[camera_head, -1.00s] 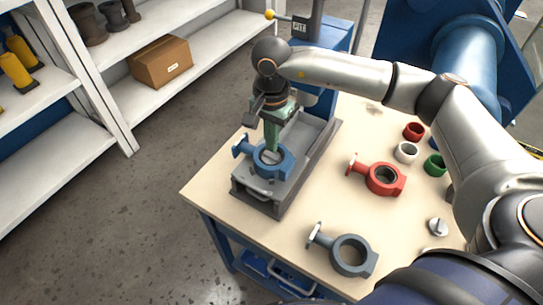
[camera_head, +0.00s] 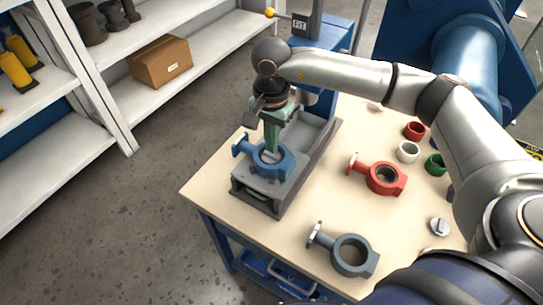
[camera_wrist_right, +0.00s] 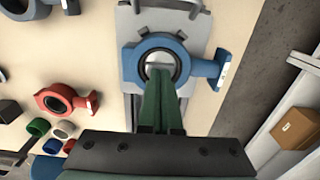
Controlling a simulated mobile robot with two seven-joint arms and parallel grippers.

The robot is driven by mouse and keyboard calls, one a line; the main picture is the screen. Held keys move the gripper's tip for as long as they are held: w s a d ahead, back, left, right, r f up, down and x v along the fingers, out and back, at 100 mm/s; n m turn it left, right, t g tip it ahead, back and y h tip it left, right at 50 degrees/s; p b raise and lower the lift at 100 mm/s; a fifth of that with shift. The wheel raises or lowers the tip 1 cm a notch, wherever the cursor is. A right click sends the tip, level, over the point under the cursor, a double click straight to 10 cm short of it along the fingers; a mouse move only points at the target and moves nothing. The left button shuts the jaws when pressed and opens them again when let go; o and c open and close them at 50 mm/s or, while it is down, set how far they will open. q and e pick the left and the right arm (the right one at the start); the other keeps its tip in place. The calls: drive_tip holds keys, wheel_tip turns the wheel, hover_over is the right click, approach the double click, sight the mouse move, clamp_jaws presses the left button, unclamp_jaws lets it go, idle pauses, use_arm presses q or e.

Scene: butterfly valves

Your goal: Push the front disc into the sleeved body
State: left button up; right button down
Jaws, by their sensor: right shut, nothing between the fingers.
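The blue valve body (camera_head: 271,160) sits in the grey fixture (camera_head: 262,202) on the workbench. In the right wrist view the blue body (camera_wrist_right: 131,64) has a dark sleeve (camera_wrist_right: 144,51) lining its bore. A pale metal disc (camera_wrist_right: 154,59) shows inside that bore, partly hidden by my fingers. My right gripper (camera_head: 271,151) is shut and empty, with its green fingers pointing down at the bore. The fingertips overlap the disc in the right wrist view; whether they touch it I cannot tell. My left gripper is not in view.
A red valve body (camera_head: 384,179) and a grey valve body (camera_head: 351,255) lie on the bench (camera_head: 325,200). Red, white and green rings lie at the right, with a small disc (camera_head: 439,227) nearer the front. A shelf with a cardboard box (camera_head: 161,61) stands at the left.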

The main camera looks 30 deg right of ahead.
drive_tip(key=shift+f+b, duration=0.9)
drive_tip(key=shift+f, duration=0.2)
idle(0.8)
wheel_tip(320, 180, up, 8)
drive_tip(key=p, duration=0.4)
drive_tip(key=shift+r+p, duration=0.15)
drive_tip(key=shift+p, duration=0.2)
idle(0.6)
